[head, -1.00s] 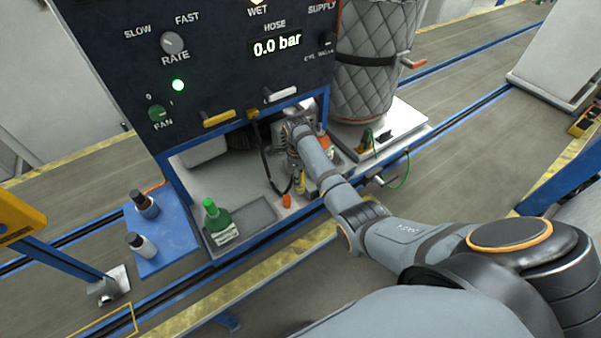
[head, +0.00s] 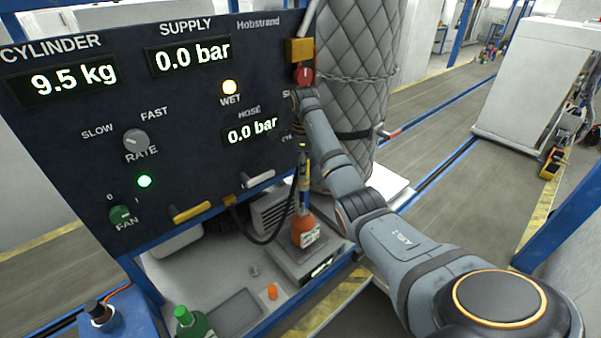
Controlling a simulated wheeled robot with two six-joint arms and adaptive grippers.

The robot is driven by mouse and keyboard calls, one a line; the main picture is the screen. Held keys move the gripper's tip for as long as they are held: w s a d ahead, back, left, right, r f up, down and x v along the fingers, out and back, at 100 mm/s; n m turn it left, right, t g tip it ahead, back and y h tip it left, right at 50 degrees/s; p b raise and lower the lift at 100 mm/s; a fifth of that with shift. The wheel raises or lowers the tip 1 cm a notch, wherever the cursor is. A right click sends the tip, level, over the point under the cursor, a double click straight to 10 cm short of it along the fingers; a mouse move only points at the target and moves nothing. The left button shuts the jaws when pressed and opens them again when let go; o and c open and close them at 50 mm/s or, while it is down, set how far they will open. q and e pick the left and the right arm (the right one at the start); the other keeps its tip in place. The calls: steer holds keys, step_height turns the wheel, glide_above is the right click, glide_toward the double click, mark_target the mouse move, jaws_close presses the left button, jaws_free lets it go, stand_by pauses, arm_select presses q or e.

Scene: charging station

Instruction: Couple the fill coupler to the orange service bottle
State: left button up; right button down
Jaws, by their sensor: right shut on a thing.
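The orange service bottle (head: 304,231) stands upright on the scale (head: 318,262) in the lower bay. The fill coupler (head: 304,184), a slim upright piece with yellow and blue parts, stands over the bottle's neck with the black hose running to it. Whether it is locked on cannot be told. My right gripper (head: 302,84) is well above them at the red knob (head: 303,74) on the panel's right edge. It is shut on that knob, with its fingers mostly hidden by the wrist. My left gripper is out of view.
A green bottle (head: 191,325) stands at the front left of the bay. A small orange cap (head: 272,291) lies on the bay floor. The quilted cylinder (head: 356,90) with a chain stands close behind my right arm. The panel reads supply 0.0 bar and hose 0.0 bar.

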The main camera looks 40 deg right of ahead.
mark_target(303, 182)
steer(key=shift+f, duration=0.1)
steer(key=shift+f+b, duration=0.6)
steer(key=shift+f, duration=2.25)
steer(key=shift+p, duration=0.65)
steer(key=shift+f+b, duration=0.65)
steer(key=shift+f, duration=1.9)
steer(key=c, duration=0.9)
jaws_free()
steer(key=shift+c, duration=0.2)
